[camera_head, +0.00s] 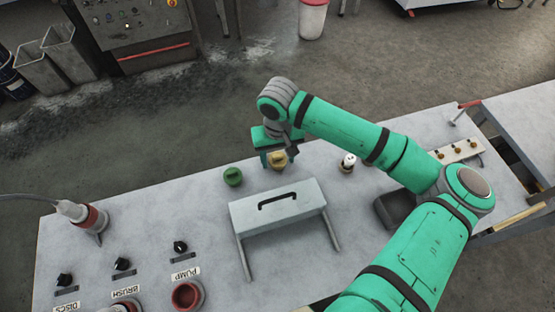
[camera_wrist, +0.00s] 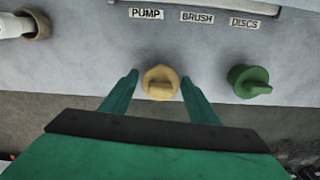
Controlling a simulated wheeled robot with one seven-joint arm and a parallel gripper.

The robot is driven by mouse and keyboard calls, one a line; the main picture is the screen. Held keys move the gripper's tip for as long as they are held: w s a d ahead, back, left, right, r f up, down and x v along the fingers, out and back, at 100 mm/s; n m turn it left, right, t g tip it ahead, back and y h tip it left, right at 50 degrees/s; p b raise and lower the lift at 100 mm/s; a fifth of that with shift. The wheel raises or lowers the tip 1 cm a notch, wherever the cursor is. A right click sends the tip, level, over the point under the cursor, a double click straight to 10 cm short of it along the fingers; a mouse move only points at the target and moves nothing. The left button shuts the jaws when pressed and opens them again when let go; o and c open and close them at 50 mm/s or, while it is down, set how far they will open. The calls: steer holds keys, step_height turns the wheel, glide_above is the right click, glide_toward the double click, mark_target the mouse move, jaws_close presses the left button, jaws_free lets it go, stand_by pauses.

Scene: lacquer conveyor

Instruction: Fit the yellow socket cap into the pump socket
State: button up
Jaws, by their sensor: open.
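The yellow socket cap (camera_head: 278,160) stands on the grey bench near its far edge, behind the metal cover. My gripper (camera_head: 275,148) is above it and pointing down. In the wrist view the yellow cap (camera_wrist: 160,84) lies between the two open green fingers (camera_wrist: 160,76), with a visible gap on each side. The pump socket (camera_head: 187,296) is a red-rimmed round opening at the near left of the bench, in front of the PUMP label (camera_head: 186,273). Its lower edge is cut off by the frame.
A green cap (camera_head: 233,177) stands left of the yellow one. A metal cover with a black handle (camera_head: 278,205) stands on legs between the yellow cap and the near edge. A red-collared white plug (camera_head: 80,215), black knobs (camera_head: 122,264) and a small white-topped item (camera_head: 348,162) are also there.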

steer(key=shift+c, duration=0.3)
steer(key=c, duration=0.8)
